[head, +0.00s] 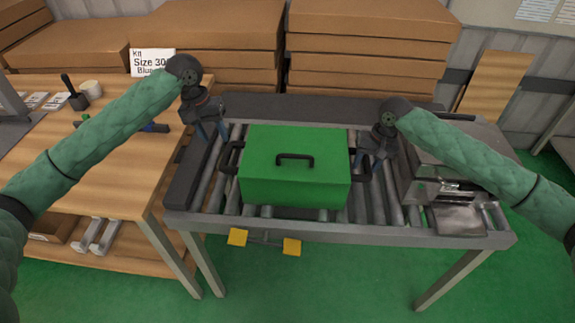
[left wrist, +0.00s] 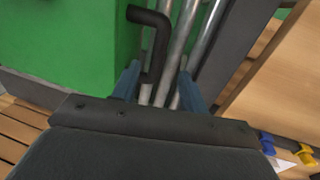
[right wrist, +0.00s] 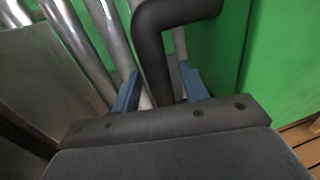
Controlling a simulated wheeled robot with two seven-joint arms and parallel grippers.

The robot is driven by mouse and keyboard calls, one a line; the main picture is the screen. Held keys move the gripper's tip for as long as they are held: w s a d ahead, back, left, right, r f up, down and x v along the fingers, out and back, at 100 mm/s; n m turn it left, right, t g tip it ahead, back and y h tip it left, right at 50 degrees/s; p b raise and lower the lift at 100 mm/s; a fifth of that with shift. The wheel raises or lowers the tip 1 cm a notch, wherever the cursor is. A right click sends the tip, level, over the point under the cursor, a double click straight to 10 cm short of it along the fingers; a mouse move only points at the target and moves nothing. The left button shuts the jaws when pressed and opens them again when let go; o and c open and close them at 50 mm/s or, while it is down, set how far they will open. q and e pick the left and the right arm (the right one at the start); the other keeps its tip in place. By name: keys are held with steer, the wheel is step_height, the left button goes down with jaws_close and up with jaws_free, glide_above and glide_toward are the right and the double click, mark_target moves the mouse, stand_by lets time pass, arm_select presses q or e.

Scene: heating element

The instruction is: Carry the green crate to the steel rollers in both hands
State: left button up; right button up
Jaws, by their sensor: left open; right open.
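The green crate (head: 295,180) sits on the steel rollers (head: 375,205), with a black handle on its top and one on each side. My left gripper (head: 222,138) is at the crate's left side. In the left wrist view the left side handle (left wrist: 152,45) runs down between its open blue fingers (left wrist: 155,85). My right gripper (head: 370,165) is at the right side. In the right wrist view the right side handle (right wrist: 155,50) stands between its open blue fingers (right wrist: 160,88). Neither gripper is closed on a handle.
A wooden workbench (head: 110,165) with small tools stands to the left. A grey metal machine (head: 450,165) sits at the conveyor's right end. Stacked cardboard boxes (head: 370,40) stand behind. Two yellow pedals (head: 291,246) show below the conveyor's front edge. Bare rollers show on both sides of the crate.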

steer(key=shift+d+r, duration=0.1)
steer(key=shift+r, duration=0.25)
arm_select(q)
steer(key=shift+a+r, duration=0.2)
steer(key=shift+r, duration=0.65)
arm_select(e)
step_height(320, 180, up, 11)
steer(key=d, duration=0.2)
arm_select(q)
steer(key=shift+f, duration=0.1)
arm_select(e)
steer(key=shift+s+f, duration=0.1)
